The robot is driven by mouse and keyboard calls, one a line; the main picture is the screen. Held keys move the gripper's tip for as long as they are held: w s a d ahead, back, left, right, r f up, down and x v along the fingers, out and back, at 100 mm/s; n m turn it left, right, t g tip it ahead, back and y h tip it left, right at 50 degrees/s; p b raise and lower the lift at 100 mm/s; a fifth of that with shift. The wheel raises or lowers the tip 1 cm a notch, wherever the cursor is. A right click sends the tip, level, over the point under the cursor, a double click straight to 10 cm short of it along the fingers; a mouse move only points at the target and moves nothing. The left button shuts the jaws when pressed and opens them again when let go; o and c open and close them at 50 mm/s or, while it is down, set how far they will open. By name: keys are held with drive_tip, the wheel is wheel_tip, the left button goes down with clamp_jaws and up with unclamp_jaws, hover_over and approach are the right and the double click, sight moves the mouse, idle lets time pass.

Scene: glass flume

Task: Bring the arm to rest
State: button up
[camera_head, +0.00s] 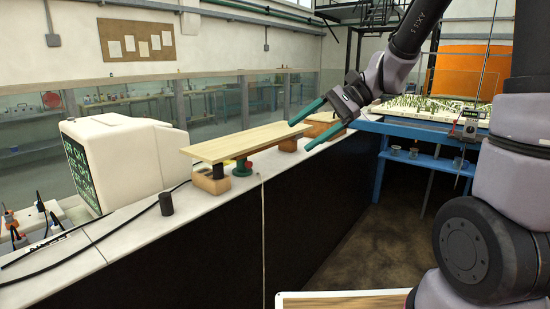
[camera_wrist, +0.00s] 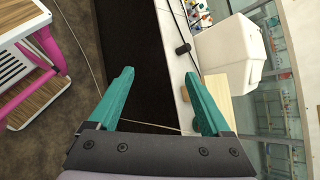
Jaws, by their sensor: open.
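My gripper (camera_head: 316,124) has two green fingers and is held in the air at the right end of a wooden plank, by the edge of the white counter. In the wrist view my gripper (camera_wrist: 157,90) shows its fingers wide apart with nothing between them. My arm reaches in from the upper right in the head view. The plank (camera_head: 245,141) lies raised on several supports, among them a wooden block (camera_head: 211,180) and a green-based post (camera_head: 242,167). In the wrist view the plank (camera_wrist: 217,88) is partly hidden behind the right finger.
The white counter (camera_head: 150,232) carries a white monitor (camera_head: 120,155), a black cylinder (camera_head: 166,203) and cables. A blue table (camera_head: 420,132) with a model stands at the back right. A pink-framed cart (camera_wrist: 45,60) stands left in the wrist view. Dark floor (camera_head: 370,235) shows beside the counter.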

drive_tip(key=s+d+r+n+t+h, duration=0.2)
drive_tip(key=s+d+r+t+h, duration=0.2)
drive_tip(key=d, duration=0.4)
drive_tip(key=s+d+r+n+t+h, duration=0.2)
drive_tip(key=s+d+r+t+h, duration=0.2)
drive_tip(key=d, duration=0.5)
drive_tip(key=shift+s+d+h, duration=0.15)
drive_tip(key=shift+s+h, duration=0.25)
drive_tip(key=shift+s, duration=0.2)
